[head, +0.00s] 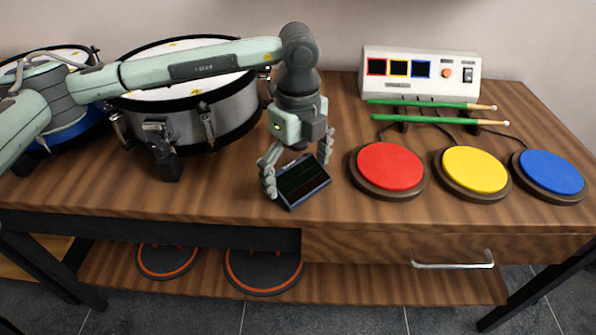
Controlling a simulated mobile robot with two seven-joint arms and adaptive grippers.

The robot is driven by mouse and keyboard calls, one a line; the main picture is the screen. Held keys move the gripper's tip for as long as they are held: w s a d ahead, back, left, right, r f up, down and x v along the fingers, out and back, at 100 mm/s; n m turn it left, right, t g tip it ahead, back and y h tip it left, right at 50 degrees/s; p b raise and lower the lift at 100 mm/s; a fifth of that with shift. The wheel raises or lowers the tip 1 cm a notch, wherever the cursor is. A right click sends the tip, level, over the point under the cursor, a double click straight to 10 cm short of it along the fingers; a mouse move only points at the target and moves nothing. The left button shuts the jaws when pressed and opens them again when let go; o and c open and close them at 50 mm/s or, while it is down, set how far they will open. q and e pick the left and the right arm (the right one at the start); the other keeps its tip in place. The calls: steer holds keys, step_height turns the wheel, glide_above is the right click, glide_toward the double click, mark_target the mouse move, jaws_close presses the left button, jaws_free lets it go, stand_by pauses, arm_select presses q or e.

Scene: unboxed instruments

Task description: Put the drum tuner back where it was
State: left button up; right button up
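The drum tuner (303,183), a small flat dark device with a blue-grey rim and a dark screen, is at the front middle of the wooden table. My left gripper (297,172) reaches down over it, with one finger at its left side and the other at its upper right. The fingers appear closed against its edges. The tuner sits slanted, and I cannot tell whether it touches the table top. My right gripper is out of view.
Red (390,167), yellow (474,169) and blue (550,172) pads stand right of the tuner. Green drumsticks (430,103) rest before a white control box (420,76). A snare drum (225,105) stands behind left. Table (215,185) is clear left of the gripper.

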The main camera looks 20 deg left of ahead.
mark_target(299, 175)
arm_select(q)
steer(key=shift+r, duration=0.2)
step_height(299, 175, up, 2)
steer(key=shift+r, duration=0.2)
step_height(299, 175, up, 10)
steer(key=shift+f, duration=0.25)
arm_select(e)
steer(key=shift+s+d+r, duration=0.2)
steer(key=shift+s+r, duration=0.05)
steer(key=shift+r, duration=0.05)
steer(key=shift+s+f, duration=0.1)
